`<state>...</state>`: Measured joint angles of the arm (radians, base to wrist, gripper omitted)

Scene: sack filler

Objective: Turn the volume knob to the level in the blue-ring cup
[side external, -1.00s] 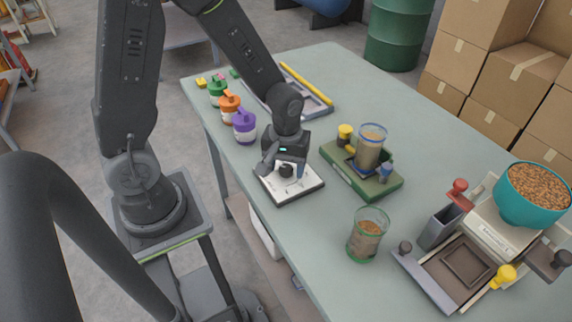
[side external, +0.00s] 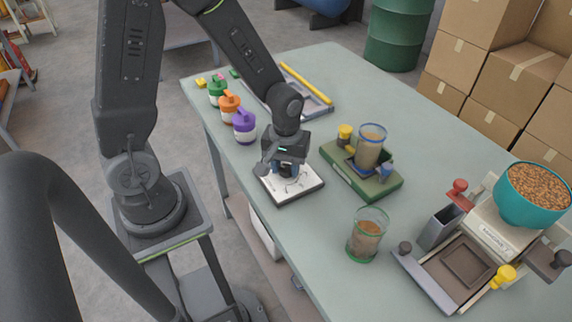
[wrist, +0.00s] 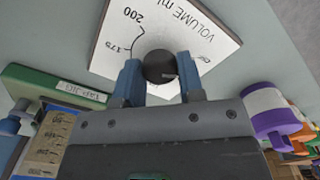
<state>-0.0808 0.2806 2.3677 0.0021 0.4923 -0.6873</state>
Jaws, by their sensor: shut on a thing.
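The volume knob (wrist: 160,67) is a small black knob on a white panel (wrist: 105,45) marked "VOLUME ml", with 175 and 200 readable in the wrist view. My gripper (wrist: 160,80) is shut on the knob, one blue finger on each side. In the side view my gripper (side external: 288,172) points down over the panel (side external: 309,190) and hides most of the knob. The blue-ring cup (side external: 369,147) stands upright in a green jig (side external: 352,180) and holds brown material. Its level is too small to read here.
A green-ring cup (side external: 367,236) with brown contents stands at the table's front. A filler with a teal hopper (side external: 510,205) of pellets is at the right. Purple (side external: 244,128), orange (side external: 229,107) and green (side external: 217,92) lidded jars line the left edge. Bare table lies between.

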